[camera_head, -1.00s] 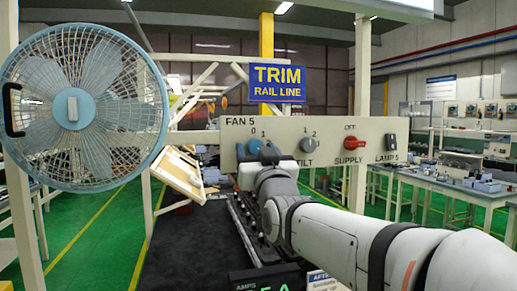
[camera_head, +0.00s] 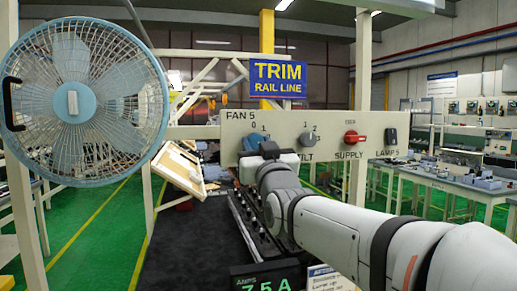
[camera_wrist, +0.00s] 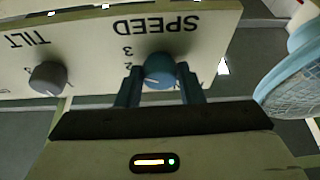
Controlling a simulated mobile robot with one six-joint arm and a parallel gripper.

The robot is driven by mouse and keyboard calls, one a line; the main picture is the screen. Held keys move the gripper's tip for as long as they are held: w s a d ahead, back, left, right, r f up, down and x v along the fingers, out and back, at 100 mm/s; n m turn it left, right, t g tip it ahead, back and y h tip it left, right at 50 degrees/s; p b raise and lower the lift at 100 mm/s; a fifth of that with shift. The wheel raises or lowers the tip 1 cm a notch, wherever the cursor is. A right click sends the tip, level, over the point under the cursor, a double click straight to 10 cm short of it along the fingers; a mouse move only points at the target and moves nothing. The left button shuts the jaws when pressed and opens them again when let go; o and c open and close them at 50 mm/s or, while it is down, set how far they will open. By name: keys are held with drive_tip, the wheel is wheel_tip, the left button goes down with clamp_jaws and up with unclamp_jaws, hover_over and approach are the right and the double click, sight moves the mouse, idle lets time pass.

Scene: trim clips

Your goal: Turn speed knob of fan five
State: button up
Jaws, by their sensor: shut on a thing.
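The panel marked FAN 5 (camera_head: 336,146) carries the speed knob (camera_head: 254,140), a round blue knob, at its left end. My gripper (camera_head: 265,148) is at this knob, and its arm covers part of it in the head view. In the wrist view, which is upside down, the speed knob (camera_wrist: 159,68) sits between the two blue fingers of my gripper (camera_wrist: 160,84), under the word SPEED. The fingers are shut on it from both sides. A white pointer line shows on the knob; the numbers 2 and 3 are beside it. The fan (camera_head: 84,104) stands at the left.
The tilt knob (camera_head: 308,139) is just right of the speed knob and shows grey in the wrist view (camera_wrist: 48,78). Further right are the red supply knob (camera_head: 354,137) and the lamp switch (camera_head: 390,136). A lit amps display (camera_head: 265,279) is below.

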drive_tip(key=n+g+y, duration=0.1)
drive_tip(key=n, duration=0.2)
drive_tip(key=n+y, duration=0.1)
drive_tip(key=n, duration=0.2)
drive_tip(key=n+g+y, duration=0.1)
drive_tip(key=n+y, duration=0.1)
drive_tip(key=n, duration=0.2)
drive_tip(key=shift+w+d+r+g+b, duration=0.1)
drive_tip(key=shift+d+r+g+b, duration=0.05)
drive_tip(key=shift+d+g+b, duration=0.2)
drive_tip(key=shift+a+n, duration=0.15)
drive_tip(key=shift+n, duration=0.25)
drive_tip(key=o, duration=1)
